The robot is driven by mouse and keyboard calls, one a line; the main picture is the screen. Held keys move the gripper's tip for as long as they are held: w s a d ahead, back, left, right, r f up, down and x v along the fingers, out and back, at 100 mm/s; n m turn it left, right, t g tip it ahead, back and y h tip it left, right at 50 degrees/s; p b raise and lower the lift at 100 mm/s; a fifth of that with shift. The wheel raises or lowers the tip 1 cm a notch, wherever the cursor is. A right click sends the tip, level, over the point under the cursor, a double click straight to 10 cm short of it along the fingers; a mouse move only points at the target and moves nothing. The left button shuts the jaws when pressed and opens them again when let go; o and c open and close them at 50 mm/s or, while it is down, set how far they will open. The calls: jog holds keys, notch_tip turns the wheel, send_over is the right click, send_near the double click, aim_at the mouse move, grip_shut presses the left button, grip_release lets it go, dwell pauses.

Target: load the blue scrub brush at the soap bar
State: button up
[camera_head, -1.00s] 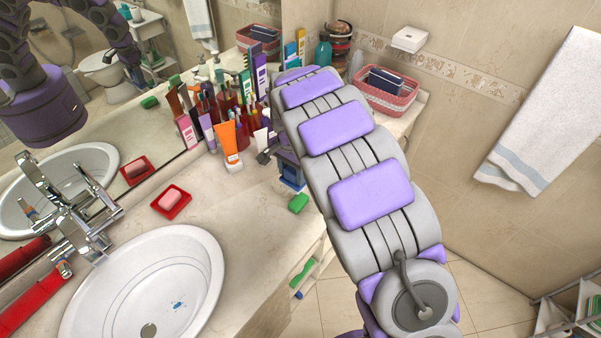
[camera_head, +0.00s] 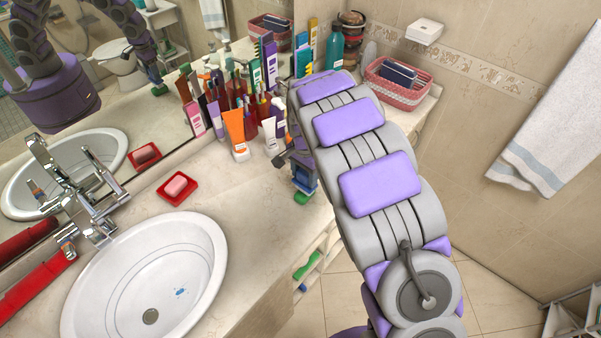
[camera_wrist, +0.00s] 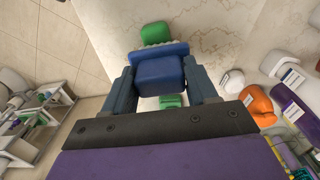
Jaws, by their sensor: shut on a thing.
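My gripper (camera_wrist: 158,75) is shut on the blue scrub brush (camera_wrist: 160,72), whose blue block sits between the two fingers in the wrist view. A pale bristle-like edge shows on its far side, close to a green block (camera_wrist: 155,33); I cannot tell whether they touch. In the head view the brush (camera_head: 304,180) is partly hidden by my arm, above the counter's right edge, with the green block (camera_head: 302,198) just below it. The pink soap bar (camera_head: 176,186) lies in a red dish (camera_head: 178,198) behind the sink, well left of my gripper.
Bottles and tubes, among them an orange tube (camera_head: 236,134), crowd the counter left of my gripper. A white sink (camera_head: 215,265) fills the front left, with a chrome faucet (camera_head: 62,185) behind. A pink basket (camera_head: 402,98) stands at the back right. Counter between dish and gripper is clear.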

jog(key=shift+d, duration=0.5)
jog(key=shift+a+f, duration=0.1)
jog(key=shift+a, duration=0.75)
jog(key=shift+d+f, duration=0.15)
jog(key=shift+d, duration=0.55)
jog(key=shift+a+f, duration=0.1)
